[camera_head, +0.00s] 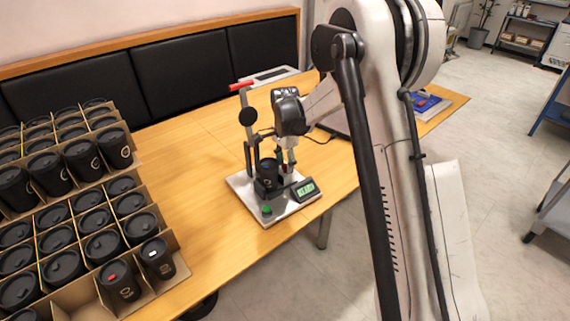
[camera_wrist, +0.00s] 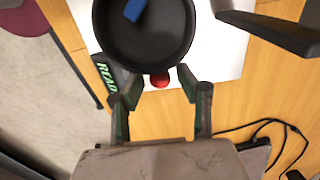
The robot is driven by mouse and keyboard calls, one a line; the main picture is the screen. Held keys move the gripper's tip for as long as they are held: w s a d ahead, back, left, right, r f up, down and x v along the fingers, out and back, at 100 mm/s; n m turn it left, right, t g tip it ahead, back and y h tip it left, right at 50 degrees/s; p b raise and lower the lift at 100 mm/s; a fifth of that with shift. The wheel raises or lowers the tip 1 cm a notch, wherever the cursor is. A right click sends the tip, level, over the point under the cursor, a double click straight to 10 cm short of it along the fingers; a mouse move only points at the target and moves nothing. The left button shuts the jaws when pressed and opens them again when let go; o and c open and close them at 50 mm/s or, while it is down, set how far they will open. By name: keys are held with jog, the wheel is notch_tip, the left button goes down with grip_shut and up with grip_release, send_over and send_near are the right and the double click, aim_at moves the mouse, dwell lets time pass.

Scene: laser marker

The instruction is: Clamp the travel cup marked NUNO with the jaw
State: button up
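A dark travel cup (camera_head: 268,170) stands upright in the jaw area of the marking fixture on its white base plate (camera_head: 242,186). The wrist view shows the cup from above, a black round top (camera_wrist: 143,45) with a blue piece on it. Any name on it is unreadable. A small red knob (camera_wrist: 159,80) sits beside the cup, near the display. My gripper (camera_head: 287,158) is low beside the cup; in the wrist view its fingers (camera_wrist: 160,82) are apart, on either side of the red knob. Contact with the knob cannot be told. Whether the jaw touches the cup is hidden.
A display (camera_head: 306,190) and green button (camera_head: 267,209) are at the base plate's front. A red-handled lever (camera_head: 241,86) and post rise at the back left. Cardboard crates of black cups (camera_head: 60,262) fill the table's left. Bare wood (camera_head: 190,165) lies between.

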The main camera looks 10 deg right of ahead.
grip_shut()
jog(key=shift+s+a+b, duration=0.25)
jog(key=shift+a+b, duration=0.3)
jog(key=shift+a, duration=0.05)
jog(key=shift+o, duration=1.1)
grip_release()
notch_tip(320, 180, up, 12)
